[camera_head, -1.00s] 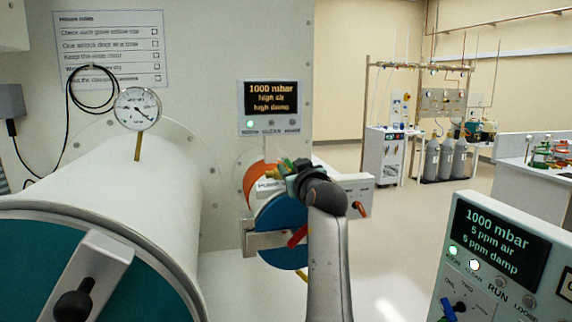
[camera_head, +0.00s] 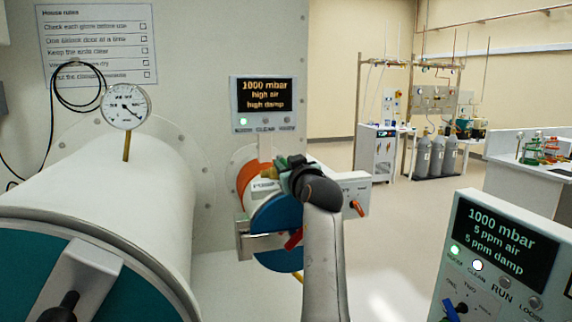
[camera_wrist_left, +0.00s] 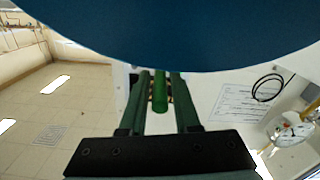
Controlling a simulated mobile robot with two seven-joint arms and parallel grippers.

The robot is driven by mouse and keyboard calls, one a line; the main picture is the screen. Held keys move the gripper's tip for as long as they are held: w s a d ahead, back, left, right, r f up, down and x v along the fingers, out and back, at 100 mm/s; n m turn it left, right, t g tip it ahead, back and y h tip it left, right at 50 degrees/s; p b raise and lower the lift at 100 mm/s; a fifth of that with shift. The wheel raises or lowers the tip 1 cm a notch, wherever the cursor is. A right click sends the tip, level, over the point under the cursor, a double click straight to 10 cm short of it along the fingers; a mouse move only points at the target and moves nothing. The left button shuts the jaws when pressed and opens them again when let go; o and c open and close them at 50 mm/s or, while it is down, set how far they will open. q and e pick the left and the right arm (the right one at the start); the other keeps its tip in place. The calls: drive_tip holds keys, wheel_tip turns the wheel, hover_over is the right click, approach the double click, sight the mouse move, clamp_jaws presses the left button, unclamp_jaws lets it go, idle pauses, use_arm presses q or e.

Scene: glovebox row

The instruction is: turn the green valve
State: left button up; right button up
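The green valve handle shows in the left wrist view (camera_wrist_left: 160,92) as a short green bar. It stands between the two dark green fingers of my left gripper (camera_wrist_left: 160,78), with a thin gap on each side. In the head view my left gripper (camera_head: 287,172) is at the top of the small antechamber with the blue door (camera_head: 280,222). There the wrist and fingers hide most of the valve. I cannot tell whether a finger touches it. My right gripper is not in view.
A red lever (camera_head: 293,238) sits on the small blue door, below my wrist. The large antechamber (camera_head: 130,195) with a pressure gauge (camera_head: 126,107) fills the left. A display panel (camera_head: 264,95) is above. A control panel (camera_head: 500,255) stands front right.

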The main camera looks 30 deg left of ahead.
use_arm(q)
clamp_jaws()
idle(1.1)
